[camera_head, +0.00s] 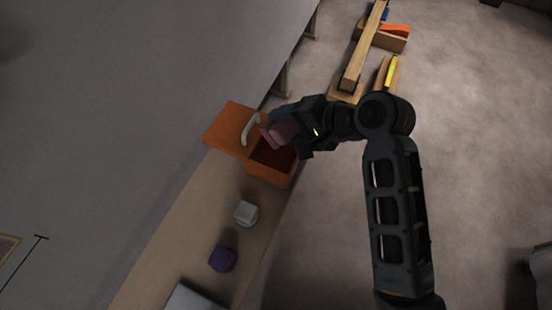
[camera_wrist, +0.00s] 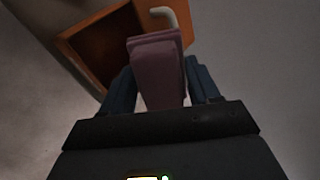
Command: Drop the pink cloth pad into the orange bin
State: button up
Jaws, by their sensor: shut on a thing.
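The pink cloth pad (camera_head: 283,132) is held in my gripper (camera_head: 278,127), which is shut on it. In the head view the pad is over or just beside the open top of the orange bin (camera_head: 268,173). The bin's dark inside shows below the pad. An orange lid (camera_head: 229,128) with a pale curved handle (camera_head: 251,128) is at the bin's back left. In the wrist view the pad (camera_wrist: 158,70) stands between my two fingers, and the orange bin or its lid (camera_wrist: 90,45) shows behind it. The height of the pad above the bin is hard to tell.
A white object (camera_head: 246,213) and a purple object (camera_head: 222,259) stand on the wooden bench (camera_head: 180,240) in front of the bin. A grey flat thing (camera_head: 190,298) lies at the near end. Wooden beams and an orange-and-wood box (camera_head: 385,38) lie on the floor at the upper right.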

jog(key=shift+f+b, duration=0.35)
jog(key=shift+f, duration=0.3)
jog(key=o, duration=1.1)
jog(key=shift+r, duration=0.1)
jog(key=shift+p+v, duration=0.5)
jog(key=shift+v, duration=3.35)
jog(key=shift+s, duration=0.1)
